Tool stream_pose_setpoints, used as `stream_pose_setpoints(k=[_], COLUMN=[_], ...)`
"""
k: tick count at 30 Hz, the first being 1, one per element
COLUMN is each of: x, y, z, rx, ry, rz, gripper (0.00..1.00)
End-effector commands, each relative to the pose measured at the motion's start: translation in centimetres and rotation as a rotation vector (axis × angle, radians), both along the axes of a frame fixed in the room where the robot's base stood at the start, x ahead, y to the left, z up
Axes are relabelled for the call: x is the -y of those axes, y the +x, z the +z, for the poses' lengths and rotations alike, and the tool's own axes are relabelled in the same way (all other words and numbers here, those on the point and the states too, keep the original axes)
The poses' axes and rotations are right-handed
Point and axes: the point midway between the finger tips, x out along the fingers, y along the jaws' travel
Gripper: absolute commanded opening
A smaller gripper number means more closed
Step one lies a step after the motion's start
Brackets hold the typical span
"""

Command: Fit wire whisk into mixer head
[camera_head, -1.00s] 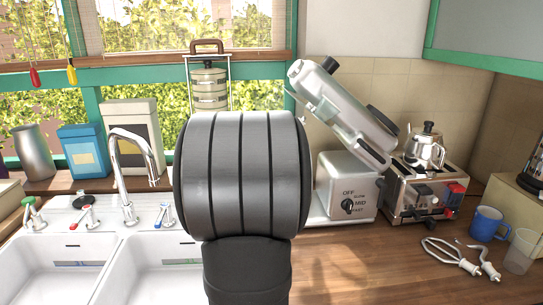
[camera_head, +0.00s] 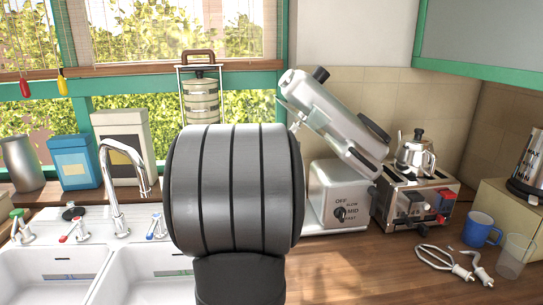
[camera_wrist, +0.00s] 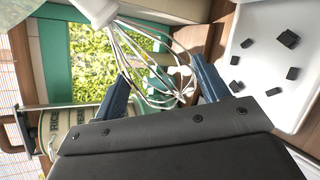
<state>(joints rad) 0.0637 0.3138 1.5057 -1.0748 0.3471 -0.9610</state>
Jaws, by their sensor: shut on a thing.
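The wire whisk (camera_wrist: 150,65) is held by its wires between the two fingers of my gripper (camera_wrist: 165,88) in the wrist view. A pale collar (camera_wrist: 97,8), apparently the whisk's, is cut off at the top edge. My arm hides the gripper and whisk there. I cannot tell the gap between whisk and mixer head.
Two other attachments (camera_head: 445,260) lie on the wooden counter beside a blue mug (camera_head: 481,229) and a clear cup (camera_head: 513,258). A toaster (camera_head: 417,198) with a kettle (camera_head: 415,155) stands right of the mixer. A tiered tin carrier (camera_head: 201,98) is behind my arm. The sink and tap (camera_head: 125,170) are left.

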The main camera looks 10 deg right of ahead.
Motion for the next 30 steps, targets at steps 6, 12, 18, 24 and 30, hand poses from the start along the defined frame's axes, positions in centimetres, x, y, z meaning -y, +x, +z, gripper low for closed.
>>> stream_pose_setpoints(k=[6, 12, 18, 24, 30], x=[0.5, 0.8, 0.9, 0.9, 1.0], y=[0.0, 0.0, 0.0, 0.0, 0.0], z=[0.7, 1.2, 1.3, 1.2, 1.3], rx=[0.002, 0.002, 0.002, 0.002, 0.002], ry=[0.0, 0.0, 0.001, 0.001, -0.001], rz=[-0.001, 0.0, 0.001, 0.001, 0.0], gripper=[0.41, 0.41, 0.41, 0.41, 0.41])
